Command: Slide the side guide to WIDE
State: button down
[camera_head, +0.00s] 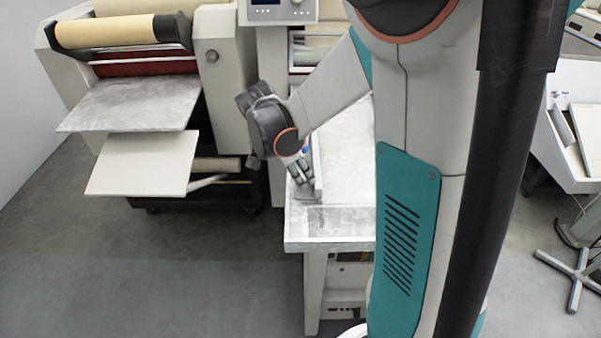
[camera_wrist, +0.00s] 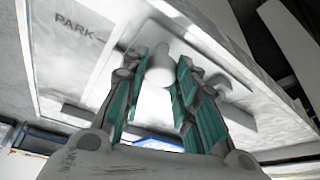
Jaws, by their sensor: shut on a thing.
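My gripper (camera_head: 301,175) is low over the left edge of the pale, mottled table (camera_head: 340,222) in the head view. In the wrist view my gripper's teal-padded fingers (camera_wrist: 160,92) are on both sides of a pale rounded knob (camera_wrist: 160,68) and shut on it. The knob seems to belong to the side guide, whose long pale bar (camera_wrist: 205,38) runs diagonally behind it. A PARK mark (camera_wrist: 84,27) with a short line is on the surface at the upper left. No WIDE mark is legible. In the head view, my arm hides much of the table and my gripper hides the knob.
To the left stands a roller machine (camera_head: 120,35) with two flat trays, the lower one (camera_head: 143,165) sticking out forward. A control panel (camera_head: 283,10) is above the table's far end. Another bench (camera_head: 572,150) is at the right. The floor in front is clear.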

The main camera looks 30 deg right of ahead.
jog(key=s+d, duration=0.3)
jog(key=d, duration=0.2)
jog(key=s+d, duration=0.4)
jog(key=d, duration=0.2)
jog(key=s+d, duration=0.4)
jog(key=d, duration=0.1)
jog(key=shift+s+d, duration=0.1)
jog(key=shift+d, duration=0.15)
jog(key=c, duration=1.3)
grip_release()
jog(key=shift+v, duration=3.8)
